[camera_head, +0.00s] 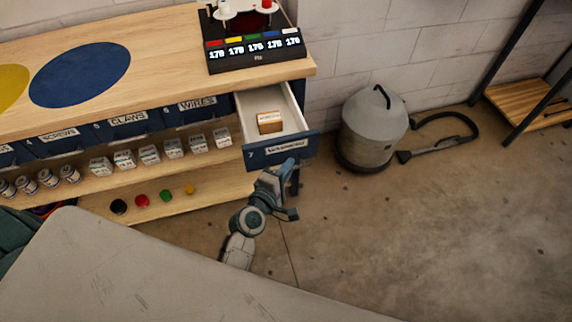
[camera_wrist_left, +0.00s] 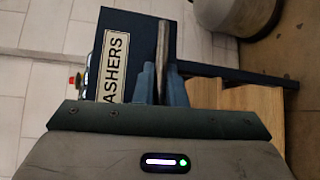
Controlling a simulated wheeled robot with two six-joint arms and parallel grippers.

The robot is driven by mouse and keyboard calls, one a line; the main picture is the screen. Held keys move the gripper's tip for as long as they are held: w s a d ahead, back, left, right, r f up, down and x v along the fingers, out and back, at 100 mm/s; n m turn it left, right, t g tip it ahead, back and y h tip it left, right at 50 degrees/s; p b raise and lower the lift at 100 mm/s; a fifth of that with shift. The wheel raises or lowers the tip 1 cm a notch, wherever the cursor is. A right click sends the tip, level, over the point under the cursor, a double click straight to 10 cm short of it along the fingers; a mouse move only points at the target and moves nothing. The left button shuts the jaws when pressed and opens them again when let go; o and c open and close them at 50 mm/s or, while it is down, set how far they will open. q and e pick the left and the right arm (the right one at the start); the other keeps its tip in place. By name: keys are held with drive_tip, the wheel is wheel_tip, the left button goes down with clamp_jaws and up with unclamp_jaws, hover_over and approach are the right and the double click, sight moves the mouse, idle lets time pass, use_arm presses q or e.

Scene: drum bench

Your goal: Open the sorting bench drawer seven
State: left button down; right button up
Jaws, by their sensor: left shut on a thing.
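Drawer seven (camera_head: 281,150) stands pulled out at the right end of the wooden bench, its white inside showing. Its dark blue front bears a 7 and a label, and a small brown box (camera_head: 269,121) lies inside. In the left wrist view the drawer front (camera_wrist_left: 139,30) shows a label reading "ASHERS", its start cut off. My left gripper (camera_head: 287,168) is at the front of this drawer. In the wrist view its fingers (camera_wrist_left: 160,82) are shut on the drawer's grey bar handle (camera_wrist_left: 172,42). My right gripper is not in view.
Other labelled drawers (camera_head: 128,119) are shut along the bench. Shelves below hold small boxes (camera_head: 173,148), cans and coloured round pieces (camera_head: 142,200). A black display unit (camera_head: 255,52) stands on the bench top. A grey vacuum cleaner (camera_head: 372,125) stands right of the drawer. The floor in front is clear.

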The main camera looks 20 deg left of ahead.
use_arm(q)
drive_tip(key=c, duration=1.5)
unclamp_jaws()
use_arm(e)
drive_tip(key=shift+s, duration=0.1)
use_arm(q)
drive_tip(key=shift+s, duration=0.1)
